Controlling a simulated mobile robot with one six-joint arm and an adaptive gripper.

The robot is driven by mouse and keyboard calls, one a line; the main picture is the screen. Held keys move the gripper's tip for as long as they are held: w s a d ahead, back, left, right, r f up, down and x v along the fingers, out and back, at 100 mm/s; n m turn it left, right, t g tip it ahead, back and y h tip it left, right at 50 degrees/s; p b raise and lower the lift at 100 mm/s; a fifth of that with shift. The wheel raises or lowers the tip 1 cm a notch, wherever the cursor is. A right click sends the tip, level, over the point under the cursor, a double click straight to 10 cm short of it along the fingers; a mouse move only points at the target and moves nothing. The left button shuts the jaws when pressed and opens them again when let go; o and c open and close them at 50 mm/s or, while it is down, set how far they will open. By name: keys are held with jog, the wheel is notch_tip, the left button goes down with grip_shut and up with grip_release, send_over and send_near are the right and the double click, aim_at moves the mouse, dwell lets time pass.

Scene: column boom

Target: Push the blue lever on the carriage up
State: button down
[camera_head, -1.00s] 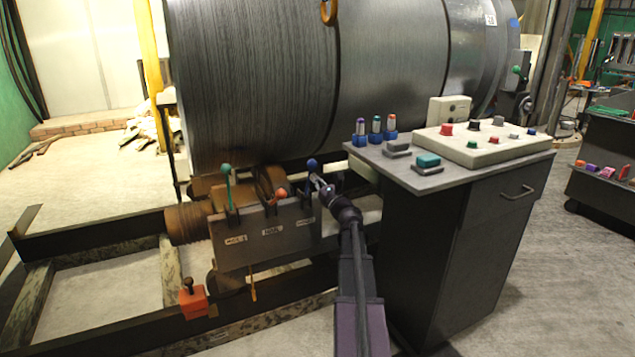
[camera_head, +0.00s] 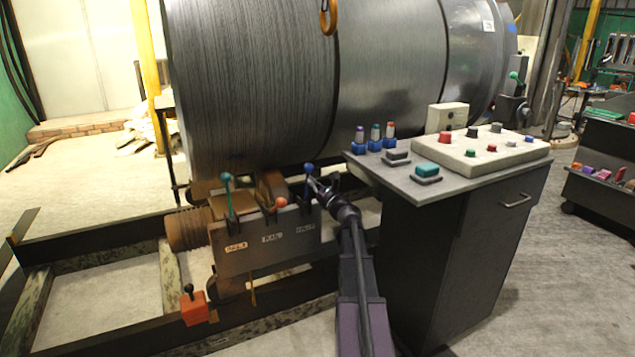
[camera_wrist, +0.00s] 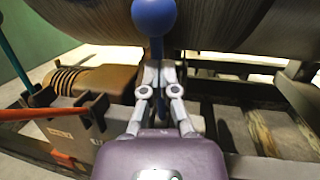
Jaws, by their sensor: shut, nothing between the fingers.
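The blue lever (camera_head: 309,169) stands upright at the right end of the carriage (camera_head: 265,248), with a round blue knob on top. In the wrist view the blue lever (camera_wrist: 154,14) is straight ahead, its knob at the top edge and its shaft running down behind my fingertips. My gripper (camera_head: 313,183) is shut and empty, just below the knob. In the wrist view my gripper (camera_wrist: 158,67) overlaps the lower shaft; I cannot tell whether it touches.
A large dark drum (camera_head: 250,90) lies just behind the levers. A control desk (camera_head: 450,180) with several buttons and switches stands close to the right of my arm. A red-orange box (camera_head: 194,308) with a small handle hangs at the carriage's lower left.

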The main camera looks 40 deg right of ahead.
jog(key=x, duration=0.2)
jog(key=shift+w+d+r+p, duration=0.2)
jog(key=shift+w+d+p, duration=0.05)
jog(key=shift+w+p, duration=0.1)
jog(key=shift+s, duration=0.15)
jog(key=r+v, duration=0.3)
jog(key=v, duration=1)
jog(key=shift+s, duration=0.65)
jog(key=shift+a, duration=0.1)
